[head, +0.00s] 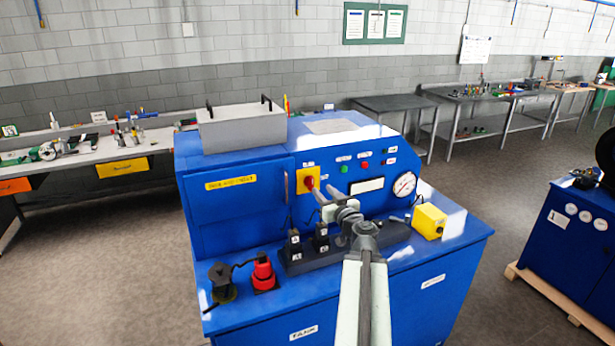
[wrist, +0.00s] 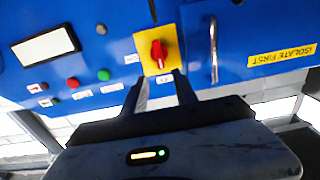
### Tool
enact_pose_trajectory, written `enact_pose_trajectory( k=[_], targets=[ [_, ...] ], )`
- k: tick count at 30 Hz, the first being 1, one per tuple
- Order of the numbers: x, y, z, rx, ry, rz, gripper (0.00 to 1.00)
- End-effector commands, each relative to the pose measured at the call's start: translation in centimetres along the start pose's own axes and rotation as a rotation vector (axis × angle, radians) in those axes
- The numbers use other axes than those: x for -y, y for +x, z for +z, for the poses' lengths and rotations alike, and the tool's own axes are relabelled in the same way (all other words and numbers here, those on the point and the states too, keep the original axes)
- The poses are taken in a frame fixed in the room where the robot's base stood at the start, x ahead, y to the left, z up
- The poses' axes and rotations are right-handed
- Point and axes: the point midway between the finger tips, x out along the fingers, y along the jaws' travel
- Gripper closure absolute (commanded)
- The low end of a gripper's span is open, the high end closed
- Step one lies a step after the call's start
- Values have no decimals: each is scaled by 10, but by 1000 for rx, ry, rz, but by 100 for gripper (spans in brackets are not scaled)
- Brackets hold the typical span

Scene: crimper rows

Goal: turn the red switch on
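The red switch (head: 309,182) is a rotary knob on a yellow plate on the front panel of the blue machine (head: 235,210). In the wrist view the red switch (wrist: 158,52) is near the top centre, its grip roughly vertical in the picture. My gripper (head: 320,191) is in front of the panel, close to the switch at its lower right in the head view. In the wrist view my gripper (wrist: 161,76) is open, with a gap between its dark fingers. The switch shows just beyond the fingertips; I cannot tell whether they touch it.
Green (head: 345,169) and red (head: 365,165) buttons and a gauge (head: 405,185) are right of the switch. A metal handle (wrist: 213,50) is beside the plate. A yellow box (head: 430,221), black levers (head: 321,238) and a red device (head: 263,272) stand on the ledge below.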

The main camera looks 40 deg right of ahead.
Motion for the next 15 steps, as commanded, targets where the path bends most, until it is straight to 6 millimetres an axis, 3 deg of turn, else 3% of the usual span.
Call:
enact_pose_trajectory(
  k=[8, 15],
  targets=[
    [-4, 1, 0, 0, 0, 7, 65],
    [-12, 33, 0, 0, 0, 13, 65]
  ],
)
